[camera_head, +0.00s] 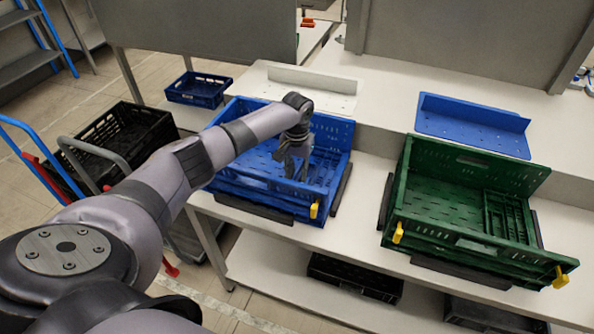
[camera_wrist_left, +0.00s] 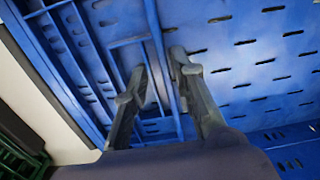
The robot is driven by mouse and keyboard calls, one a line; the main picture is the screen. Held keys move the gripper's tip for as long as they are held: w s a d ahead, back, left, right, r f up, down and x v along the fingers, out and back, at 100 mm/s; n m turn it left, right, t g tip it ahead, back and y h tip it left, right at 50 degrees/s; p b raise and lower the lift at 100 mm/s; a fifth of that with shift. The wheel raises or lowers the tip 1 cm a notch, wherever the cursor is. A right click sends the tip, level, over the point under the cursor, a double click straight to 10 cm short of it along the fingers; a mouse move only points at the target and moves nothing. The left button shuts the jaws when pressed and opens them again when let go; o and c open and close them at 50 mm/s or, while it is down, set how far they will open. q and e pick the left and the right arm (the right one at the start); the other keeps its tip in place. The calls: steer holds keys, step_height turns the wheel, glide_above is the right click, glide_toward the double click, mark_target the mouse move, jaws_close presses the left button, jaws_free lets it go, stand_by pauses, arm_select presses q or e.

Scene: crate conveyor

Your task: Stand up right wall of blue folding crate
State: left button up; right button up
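The blue folding crate (camera_head: 262,198) sits on the white bench left of centre, with its back wall upright. Its right wall seems folded down inside, partly hidden by my arm. My left gripper (camera_head: 296,172) reaches down into the right part of the crate, fingers pointing down. In the left wrist view the fingers of the left gripper (camera_wrist_left: 160,66) are apart, with a thin blue edge (camera_wrist_left: 158,40) running between them. Slotted blue panel (camera_wrist_left: 250,60) lies to the right and a ribbed blue part to the left. I cannot tell whether the fingers touch the edge. My right gripper is not in view.
A green crate (camera_head: 470,246) with yellow latches stands to the right on the bench. A blue angled panel (camera_head: 472,122) and a white one (camera_head: 312,84) lie behind. A black crate (camera_head: 120,135) and a small blue crate (camera_head: 197,90) are at left.

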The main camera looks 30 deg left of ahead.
arm_select(q)
jaws_close()
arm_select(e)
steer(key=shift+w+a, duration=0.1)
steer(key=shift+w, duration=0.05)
arm_select(q)
steer(key=shift+r, duration=0.15)
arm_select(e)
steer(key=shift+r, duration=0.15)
